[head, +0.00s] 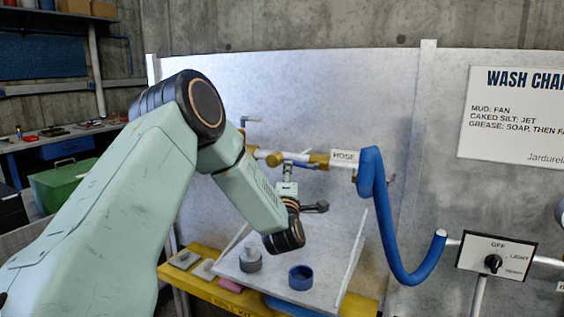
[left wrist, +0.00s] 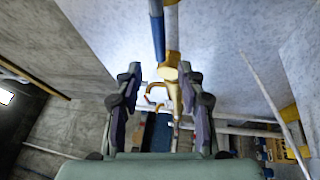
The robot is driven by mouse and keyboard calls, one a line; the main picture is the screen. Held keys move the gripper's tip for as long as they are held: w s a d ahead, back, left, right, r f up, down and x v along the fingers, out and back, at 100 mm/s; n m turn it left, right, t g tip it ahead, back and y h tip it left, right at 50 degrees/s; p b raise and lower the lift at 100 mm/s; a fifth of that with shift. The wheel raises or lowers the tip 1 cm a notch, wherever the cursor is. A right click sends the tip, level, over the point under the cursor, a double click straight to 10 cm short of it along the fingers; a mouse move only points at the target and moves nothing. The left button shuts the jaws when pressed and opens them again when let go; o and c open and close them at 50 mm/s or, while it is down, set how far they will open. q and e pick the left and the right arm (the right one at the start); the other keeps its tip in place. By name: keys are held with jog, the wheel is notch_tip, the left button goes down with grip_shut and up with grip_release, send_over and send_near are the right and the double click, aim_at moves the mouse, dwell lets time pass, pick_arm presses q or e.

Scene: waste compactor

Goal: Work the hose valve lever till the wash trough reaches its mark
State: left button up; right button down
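The brass hose valve pipe (head: 318,160) runs along the pale wall beside a HOSE label (head: 345,156). A blue hose (head: 372,185) hangs from its right end. A short bluish-grey bar at the valve may be the lever; my gripper partly hides it. My left gripper (head: 288,176) is just below and in front of the valve. In the left wrist view, its fingers (left wrist: 161,95) are apart, with brass pipe (left wrist: 170,68) beyond and between them; contact cannot be told. A pale, walled tray (head: 352,262) below may be the wash trough. I see no level mark. My right gripper is out of view.
A blue cup (head: 300,284) and a grey object (head: 250,262) are in the tray, above a yellow bench (head: 205,285). A dial box (head: 483,257) reading OFF and LIGHT stands right. A wash sign (head: 515,115) hangs above. A green bin (head: 62,187) is left.

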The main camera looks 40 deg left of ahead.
aim_at(301, 163)
pick_arm(q)
jog(key=shift+n, duration=0.3)
jog(key=x, duration=0.7)
jog(key=shift+w+a+f+p, duration=0.1)
jog(key=shift+w+a+p, duration=0.1)
jog(key=shift+a+p, duration=0.15)
jog(key=shift+w+d+r, duration=0.15)
jog(key=shift+d+r, duration=0.1)
jog(key=shift+d, duration=0.05)
jog(key=shift+a+f, duration=0.2)
jog(key=shift+a, duration=0.15)
jog(key=c, duration=0.4)
jog(key=shift+d+r, duration=0.1)
jog(key=shift+d, duration=0.05)
grip_shut()
